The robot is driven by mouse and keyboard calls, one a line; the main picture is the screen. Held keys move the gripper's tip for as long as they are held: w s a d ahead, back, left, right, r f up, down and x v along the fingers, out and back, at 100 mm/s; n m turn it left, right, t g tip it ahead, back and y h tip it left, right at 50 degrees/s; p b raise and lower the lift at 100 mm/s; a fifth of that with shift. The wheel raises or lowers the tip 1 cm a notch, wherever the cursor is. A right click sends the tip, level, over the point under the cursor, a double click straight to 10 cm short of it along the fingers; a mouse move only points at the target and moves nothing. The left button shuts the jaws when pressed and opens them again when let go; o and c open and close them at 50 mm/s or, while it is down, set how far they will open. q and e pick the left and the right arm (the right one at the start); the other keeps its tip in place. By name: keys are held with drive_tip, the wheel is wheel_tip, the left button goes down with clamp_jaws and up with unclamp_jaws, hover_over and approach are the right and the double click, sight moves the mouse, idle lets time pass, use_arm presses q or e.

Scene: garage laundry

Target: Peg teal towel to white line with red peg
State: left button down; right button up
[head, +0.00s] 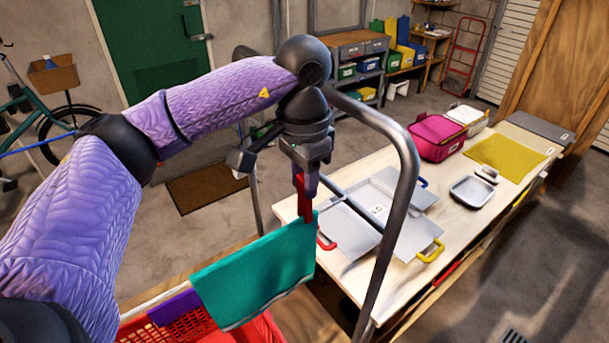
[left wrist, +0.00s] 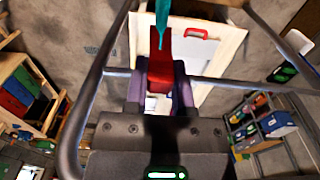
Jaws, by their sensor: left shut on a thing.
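The teal towel (head: 255,270) hangs as a folded sheet in the lower middle of the head view, its top edge sloping up to the right. My left gripper (head: 305,185) is above its upper right corner, shut on the red peg (head: 306,205). The peg points down and overlaps that corner; I cannot tell whether it clips the cloth. In the left wrist view the red peg (left wrist: 161,62) sits between the purple fingers, with a narrow teal strip of towel (left wrist: 162,12) at its tip. I cannot make out the white line. My right gripper is not in view.
A grey tubular frame (head: 408,165) arches beside the towel. A red basket (head: 185,326) with a purple cloth (head: 174,308) is below left. A wooden table (head: 455,215) holds grey trays, a pink bin (head: 437,137) and a yellow mat (head: 505,157).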

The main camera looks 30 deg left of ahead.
use_arm(q)
drive_tip(key=shift+s+f+b, duration=0.1)
drive_tip(key=shift+f+b, duration=1.35)
drive_tip(key=shift+f, duration=0.35)
drive_tip(key=shift+c, duration=1.9)
unclamp_jaws()
drive_tip(key=shift+r, duration=0.15)
